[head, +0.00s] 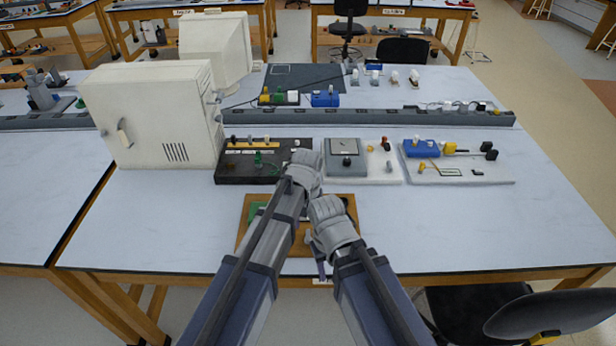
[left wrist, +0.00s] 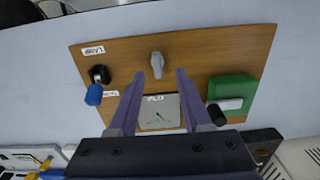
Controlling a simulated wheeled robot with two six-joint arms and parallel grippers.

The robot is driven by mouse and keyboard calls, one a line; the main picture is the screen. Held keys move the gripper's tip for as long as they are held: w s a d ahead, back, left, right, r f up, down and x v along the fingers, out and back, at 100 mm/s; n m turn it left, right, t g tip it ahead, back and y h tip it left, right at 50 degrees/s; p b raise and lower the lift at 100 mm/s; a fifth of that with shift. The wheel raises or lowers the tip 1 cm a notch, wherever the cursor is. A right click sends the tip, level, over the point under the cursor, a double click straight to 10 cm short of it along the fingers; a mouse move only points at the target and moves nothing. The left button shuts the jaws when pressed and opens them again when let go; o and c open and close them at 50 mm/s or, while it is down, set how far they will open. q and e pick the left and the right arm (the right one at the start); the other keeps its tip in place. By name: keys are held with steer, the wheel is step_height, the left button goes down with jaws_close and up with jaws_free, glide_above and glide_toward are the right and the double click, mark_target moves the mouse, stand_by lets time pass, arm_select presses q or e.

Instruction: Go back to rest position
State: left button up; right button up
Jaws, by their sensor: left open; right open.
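The task names no object. My left gripper (head: 303,172) reaches over the wooden circuit board (head: 240,240) in the head view; its fingers are mostly hidden there. In the left wrist view its two purple fingers (left wrist: 167,76) are apart with nothing between them. They are over the wooden board (left wrist: 205,58), on either side of a square meter (left wrist: 158,113), with a grey knob (left wrist: 157,64) near the tips. My right gripper (head: 326,212) is lower and just right of the left one, over the board's right part. Its fingers are largely hidden in the head view.
Behind the board stand a black panel (head: 232,178), a grey meter unit (head: 346,171) and a white circuit board (head: 485,176). A cream cabinet (head: 150,110) is at left. A long grey rail (head: 400,116) crosses the table. The table's right front (head: 470,230) is clear.

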arm_select(q)
steer(key=s+a+f+m+b, duration=0.1)
steer(key=s+a+f, duration=0.1)
steer(key=s, duration=0.5)
steer(key=s+a+f+m+y+b, duration=0.1)
steer(key=s+a+f+m+b, duration=0.1)
steer(key=s, duration=0.6)
steer(key=shift+s+a+m+b, duration=0.3)
steer(key=shift+a, duration=0.45)
steer(key=shift+f, duration=0.1)
